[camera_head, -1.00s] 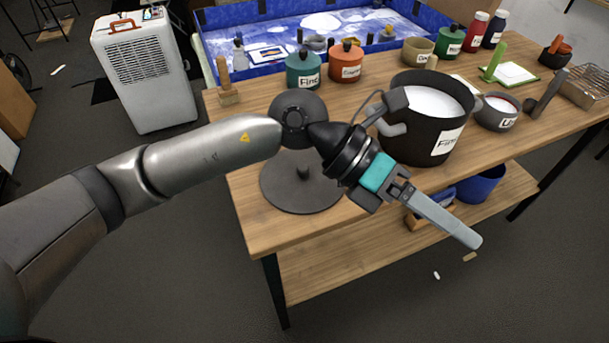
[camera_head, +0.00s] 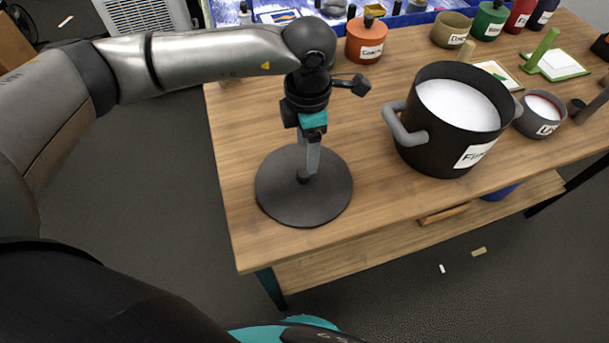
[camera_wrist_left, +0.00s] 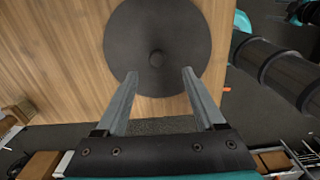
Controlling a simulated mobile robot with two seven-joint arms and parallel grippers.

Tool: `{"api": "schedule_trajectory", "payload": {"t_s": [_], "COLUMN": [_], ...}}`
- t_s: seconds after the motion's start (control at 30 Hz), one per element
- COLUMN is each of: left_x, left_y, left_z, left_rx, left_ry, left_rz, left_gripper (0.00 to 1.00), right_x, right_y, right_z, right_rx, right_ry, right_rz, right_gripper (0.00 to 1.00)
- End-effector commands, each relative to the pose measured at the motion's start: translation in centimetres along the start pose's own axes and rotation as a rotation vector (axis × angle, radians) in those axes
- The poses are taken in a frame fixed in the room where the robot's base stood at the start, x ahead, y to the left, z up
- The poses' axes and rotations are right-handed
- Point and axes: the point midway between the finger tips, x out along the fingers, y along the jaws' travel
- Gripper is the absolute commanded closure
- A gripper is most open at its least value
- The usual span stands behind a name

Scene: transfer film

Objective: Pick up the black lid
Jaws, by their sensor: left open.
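The black lid (camera_head: 275,202) is a flat round disc with a small knob in its middle, lying on the wooden table near its front left corner. My left gripper (camera_head: 308,172) points down over the lid, its fingers at the knob in the head view. In the left wrist view the lid (camera_wrist_left: 157,25) fills the upper middle. The open fingers (camera_wrist_left: 159,74) straddle the space just below the knob (camera_wrist_left: 156,58), with a gap on each side. The gripper holds nothing. I do not see my right gripper.
A large black pot (camera_head: 425,145) with white contents stands right of the lid. A grey bowl (camera_head: 540,118) is beyond it, and an orange pot (camera_head: 366,46) is at the back. The table (camera_head: 240,160) is bare left of the lid. Its front edge is close.

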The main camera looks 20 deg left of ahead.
Motion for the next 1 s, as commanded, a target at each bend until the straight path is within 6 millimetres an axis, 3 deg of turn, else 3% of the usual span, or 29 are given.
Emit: {"api": "schedule_trajectory", "payload": {"t_s": [0.13, 0.4, 0.7, 1.0], "left_x": [2.8, 4.8, 8.9, 9.5], "left_y": [-0.1, 0.0, 0.5, 0.5], "left_z": [0.0, -0.1, -0.5, -0.5], "left_rx": [-0.001, 0.0, 0.0, 0.001], "left_ry": [0.001, 0.0, -0.002, -0.002], "left_rz": [-0.003, -0.002, -0.002, -0.001], "left_gripper": [0.29, 0.29, 0.29, 0.29], "right_x": [-0.1, -0.2, -0.4, -0.4], "right_y": [0.0, 0.3, 0.3, 0.2], "right_z": [0.0, -2.3, -2.2, -1.6], "right_rx": [0.0, -0.001, -0.001, -0.002], "right_ry": [0.0, 0.04, 0.038, 0.027], "right_rz": [0.0, 0.004, 0.004, 0.003], "right_gripper": [0.38, 0.38, 0.38, 0.38]}}
